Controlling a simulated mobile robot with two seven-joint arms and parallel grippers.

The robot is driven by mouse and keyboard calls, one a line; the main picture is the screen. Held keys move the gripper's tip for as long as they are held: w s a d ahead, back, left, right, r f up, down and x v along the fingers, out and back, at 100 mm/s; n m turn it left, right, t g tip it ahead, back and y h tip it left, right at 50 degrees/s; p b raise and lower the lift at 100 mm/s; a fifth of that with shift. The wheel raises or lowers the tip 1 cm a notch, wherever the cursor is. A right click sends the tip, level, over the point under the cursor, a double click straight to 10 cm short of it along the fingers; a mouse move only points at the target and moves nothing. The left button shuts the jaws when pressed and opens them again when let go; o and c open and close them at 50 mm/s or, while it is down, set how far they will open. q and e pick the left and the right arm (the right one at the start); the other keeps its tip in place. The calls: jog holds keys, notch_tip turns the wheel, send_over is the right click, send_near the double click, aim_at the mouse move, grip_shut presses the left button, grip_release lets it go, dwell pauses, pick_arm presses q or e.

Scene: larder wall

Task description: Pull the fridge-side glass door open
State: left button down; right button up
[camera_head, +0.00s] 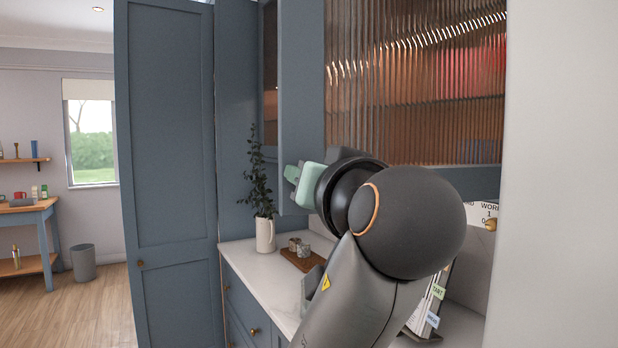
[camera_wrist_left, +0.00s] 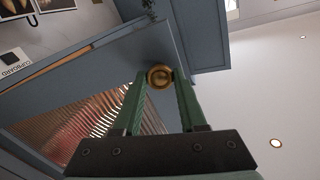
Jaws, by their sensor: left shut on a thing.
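The glass door (camera_head: 300,80) has a blue-grey frame and ribbed glass (camera_head: 415,90), with blurred reddish and brown shapes showing in the glass. It also shows in the left wrist view (camera_wrist_left: 60,95), with a round brass knob (camera_wrist_left: 159,76) near its corner. My left gripper (camera_wrist_left: 160,80) has green fingers, shut on the knob from both sides. In the head view my left gripper (camera_head: 302,176) is at the lower part of the door's left stile; my own wrist hides the knob there. The door seems to stand out from the cabinet, but how far I cannot tell. My right gripper is out of view.
Below the door is a pale counter (camera_head: 255,262) with a white jug holding a plant (camera_head: 265,233) and a wooden board with small pots (camera_head: 302,257). A tall blue cupboard door (camera_head: 170,150) stands at left. A pale surface (camera_head: 560,180) fills the right edge.

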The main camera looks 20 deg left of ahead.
pick_arm(q)
jog(key=shift+s+d, duration=0.2)
jog(key=shift+s, duration=0.05)
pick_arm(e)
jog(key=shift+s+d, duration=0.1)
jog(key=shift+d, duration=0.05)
pick_arm(q)
jog(key=shift+c, duration=2.3)
grip_release()
